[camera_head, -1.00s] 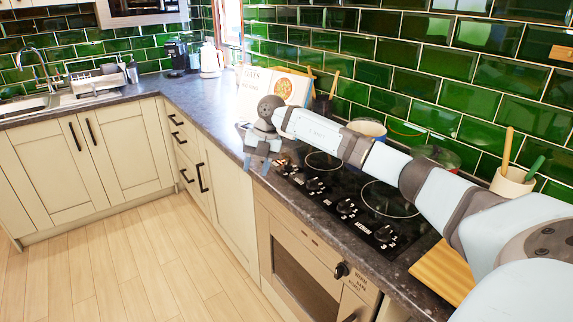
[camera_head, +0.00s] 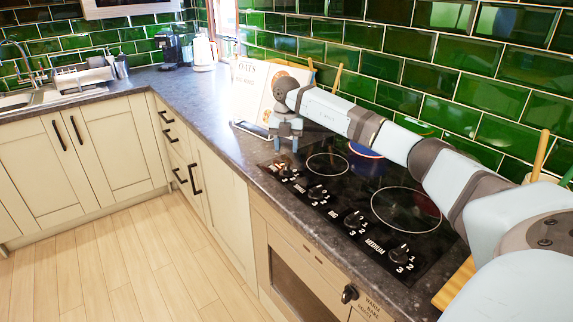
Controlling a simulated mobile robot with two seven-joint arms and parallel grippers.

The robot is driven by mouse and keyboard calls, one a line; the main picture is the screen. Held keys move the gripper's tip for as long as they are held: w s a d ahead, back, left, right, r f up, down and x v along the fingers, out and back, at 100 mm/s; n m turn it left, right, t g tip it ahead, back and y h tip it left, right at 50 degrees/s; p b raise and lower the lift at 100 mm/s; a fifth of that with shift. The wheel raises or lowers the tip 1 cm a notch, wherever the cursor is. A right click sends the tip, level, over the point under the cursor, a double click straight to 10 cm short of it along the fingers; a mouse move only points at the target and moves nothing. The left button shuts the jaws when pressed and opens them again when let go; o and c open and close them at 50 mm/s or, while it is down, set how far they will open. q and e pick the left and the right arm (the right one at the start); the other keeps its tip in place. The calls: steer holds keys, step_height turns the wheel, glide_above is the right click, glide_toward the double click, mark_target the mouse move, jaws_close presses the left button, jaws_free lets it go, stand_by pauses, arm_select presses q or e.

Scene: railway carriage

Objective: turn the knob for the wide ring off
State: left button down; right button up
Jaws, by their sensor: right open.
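A black glass hob (camera_head: 345,190) is set in the dark worktop, with a row of black knobs along its front edge. The farthest knob (camera_head: 282,168) is nearest my right gripper; the others are a second knob (camera_head: 317,192), a third knob (camera_head: 354,219) and the nearest knob (camera_head: 400,254). I read BIG and MEDIUM beside the nearer knobs; I cannot read a label for the wide ring. My right gripper (camera_head: 286,147) is open, fingers pointing down, at the hob's far end just beyond the farthest knob. No contact is visible. My left gripper is not in view.
A white OATS box or book (camera_head: 256,92) stands behind my right gripper. A blue-rimmed pot (camera_head: 366,151) is partly hidden behind my right arm. An oven knob (camera_head: 349,294) is below the hob. A wooden board (camera_head: 455,285) lies at the near end.

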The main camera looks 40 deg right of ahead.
mark_target(287, 165)
step_height(287, 165, down, 7)
steer(key=shift+r, duration=0.1)
stand_by(0.3)
jaws_close()
